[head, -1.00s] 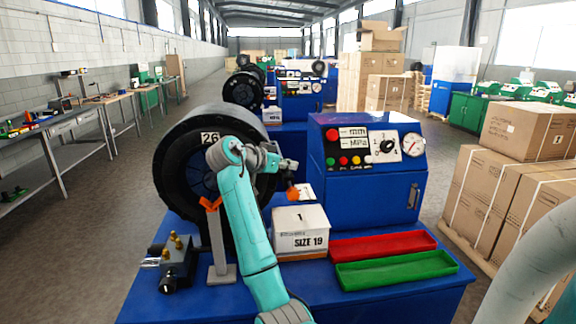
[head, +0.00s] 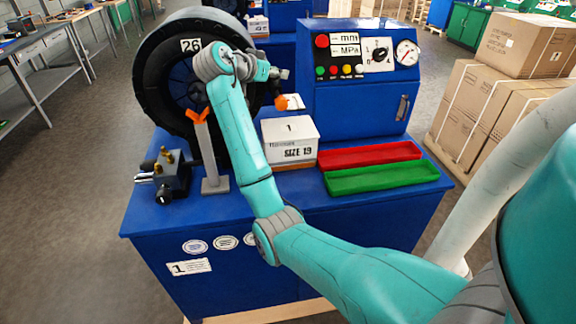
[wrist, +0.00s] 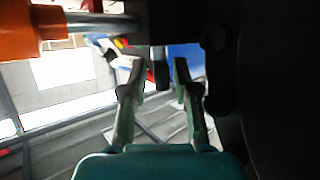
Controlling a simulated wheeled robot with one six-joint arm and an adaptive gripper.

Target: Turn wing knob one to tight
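The black crimper head (head: 150,95) with label 26 stands on the blue bench (head: 230,265). Wing knob one cannot be clearly made out in the head view. A dark surface fills the right of the wrist view.
An orange-ended part (head: 281,103) is close to my wrist; an orange cylinder on a grey rod (wrist: 85,22) fills the wrist view's upper left. An orange-topped post (head: 213,186), valve block (head: 172,178), SIZE 19 box (head: 290,150), red tray (head: 370,153) and green tray (head: 382,179) surround my arm.

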